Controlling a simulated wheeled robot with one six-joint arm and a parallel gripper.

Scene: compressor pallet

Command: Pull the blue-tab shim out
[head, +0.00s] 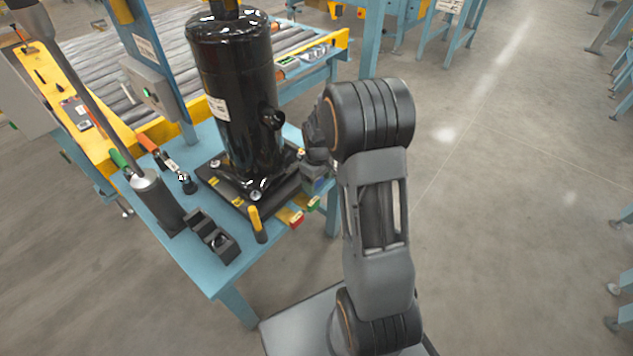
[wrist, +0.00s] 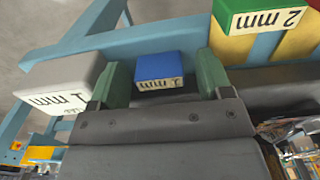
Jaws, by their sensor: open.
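The blue-tab shim (wrist: 158,66) shows in the wrist view as a blue block with a pale, upside-down label that I cannot fully read. My gripper (wrist: 158,82) is open, with one green-padded finger on each side of the blue tab; I cannot tell whether either finger touches it. In the head view my gripper (head: 318,178) is at the right side of the black compressor's base, and the blue tab cannot be made out there. The rest of the shim is hidden.
A white tab (wrist: 62,82) is left of the fingers, and a green tab marked 2 mm (wrist: 262,18) is at upper right. The black compressor (head: 232,95) stands on the blue table (head: 222,278). A yellow-handled tool (head: 256,222) and a black holder (head: 214,236) are near the front edge.

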